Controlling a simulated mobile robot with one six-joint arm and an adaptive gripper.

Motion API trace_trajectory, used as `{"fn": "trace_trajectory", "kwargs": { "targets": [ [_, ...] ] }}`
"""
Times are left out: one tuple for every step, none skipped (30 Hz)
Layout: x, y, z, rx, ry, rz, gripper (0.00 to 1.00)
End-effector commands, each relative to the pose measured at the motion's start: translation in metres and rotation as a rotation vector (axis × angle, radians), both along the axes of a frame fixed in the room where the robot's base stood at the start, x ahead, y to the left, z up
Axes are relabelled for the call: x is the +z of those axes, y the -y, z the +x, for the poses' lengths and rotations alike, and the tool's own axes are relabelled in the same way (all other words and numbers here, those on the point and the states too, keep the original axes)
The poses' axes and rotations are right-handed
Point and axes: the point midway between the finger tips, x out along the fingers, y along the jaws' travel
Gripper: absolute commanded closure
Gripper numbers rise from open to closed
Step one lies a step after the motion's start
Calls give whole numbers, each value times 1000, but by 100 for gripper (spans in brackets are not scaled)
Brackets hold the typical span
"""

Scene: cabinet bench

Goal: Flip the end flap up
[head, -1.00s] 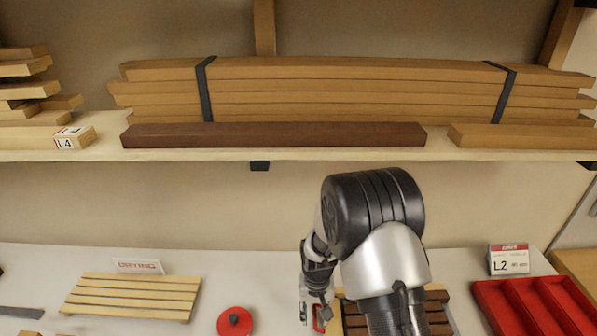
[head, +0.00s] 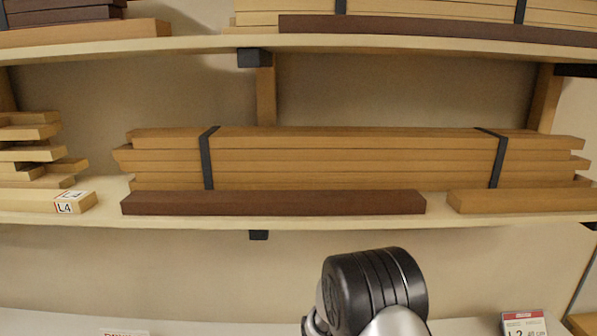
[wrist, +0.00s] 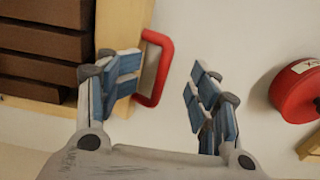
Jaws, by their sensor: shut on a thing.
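In the wrist view, a red handle (wrist: 166,65) stands on the light wooden end piece (wrist: 108,28) of a box holding dark brown slats (wrist: 40,42). This end piece appears to be the end flap; its tilt is hard to tell. My gripper (wrist: 163,83) has its blue-padded fingers on either side of the handle and is shut on it, though the view shows a gap by the right finger. The lower part of the handle is close to the left finger. In the head view only my arm's black joint shows; the gripper, handle and flap are out of frame.
A red round lidded thing (wrist: 298,92) lies right of my gripper on the pale bench (wrist: 215,25). In the head view, shelves with strapped wood planks (head: 350,160) and a dark plank (head: 270,203) overhang the back. A label L2 (head: 524,324) stands at lower right.

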Motion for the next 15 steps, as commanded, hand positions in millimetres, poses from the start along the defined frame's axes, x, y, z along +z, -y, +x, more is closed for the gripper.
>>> {"fn": "trace_trajectory", "kwargs": {
  "targets": [
    [-1,0,-1,0,-3,0,52],
    [0,0,-1,-1,-3,0,52],
    [1,1,-1,-1,-3,0,53],
    [2,2,-1,-1,-3,0,55],
    [4,3,-1,-1,-2,0,56],
    [6,5,-1,-1,-2,0,59],
    [7,6,-1,-1,-2,0,61],
    [6,6,-1,0,-2,0,64],
    [6,6,-1,0,-2,0,67],
    [6,6,-1,0,-1,0,68],
    [6,6,0,0,-1,0,69],
    [7,7,0,0,-1,0,71],
    [8,7,0,-1,-1,0,73],
    [9,8,0,-1,-1,0,74],
    [11,10,0,-1,-1,0,77]
  ]
}}
